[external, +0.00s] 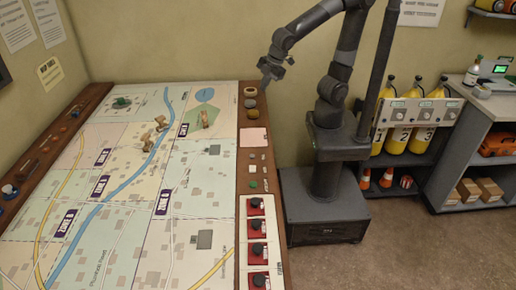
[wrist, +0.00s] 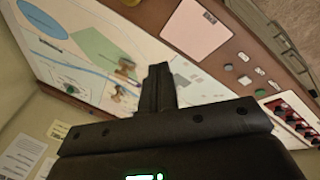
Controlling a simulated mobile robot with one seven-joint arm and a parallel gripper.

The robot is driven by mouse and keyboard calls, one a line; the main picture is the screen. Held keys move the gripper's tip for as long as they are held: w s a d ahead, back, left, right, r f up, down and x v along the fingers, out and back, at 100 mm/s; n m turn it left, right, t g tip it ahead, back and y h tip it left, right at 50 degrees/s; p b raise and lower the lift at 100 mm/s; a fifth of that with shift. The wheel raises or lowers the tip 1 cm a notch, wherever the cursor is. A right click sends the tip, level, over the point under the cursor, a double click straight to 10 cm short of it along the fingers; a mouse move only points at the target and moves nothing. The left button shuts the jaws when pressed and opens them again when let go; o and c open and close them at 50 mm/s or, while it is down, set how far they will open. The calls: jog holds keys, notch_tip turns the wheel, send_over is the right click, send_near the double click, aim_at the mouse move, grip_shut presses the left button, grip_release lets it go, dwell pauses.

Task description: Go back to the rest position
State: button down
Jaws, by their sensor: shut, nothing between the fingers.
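My gripper (external: 265,88) is at the end of my raised, bent arm, above the right wooden rim of the map table (external: 246,180) near its far end. In the wrist view my gripper (wrist: 158,72) shows as dark fingers closed together with nothing between them. In the external view it hangs close to small round pieces (external: 251,103) on the rim; whether it touches them I cannot tell. My arm rises from a dark column on a grey base at the right of the table.
Wooden pieces (external: 161,122) stand on the map. A pink card (external: 253,137) and red button units (external: 257,229) line the table's right side. The floor at front right is clear.

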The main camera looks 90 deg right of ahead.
jog(key=s+d+r+m+t+y, duration=0.1)
jog(key=s+d+r+m, duration=0.2)
jog(key=s+d+m, duration=0.6)
jog(key=shift+s+d+r+t, duration=0.15)
jog(key=shift+d+r+t, duration=0.25)
jog(key=shift+d, duration=0.8)
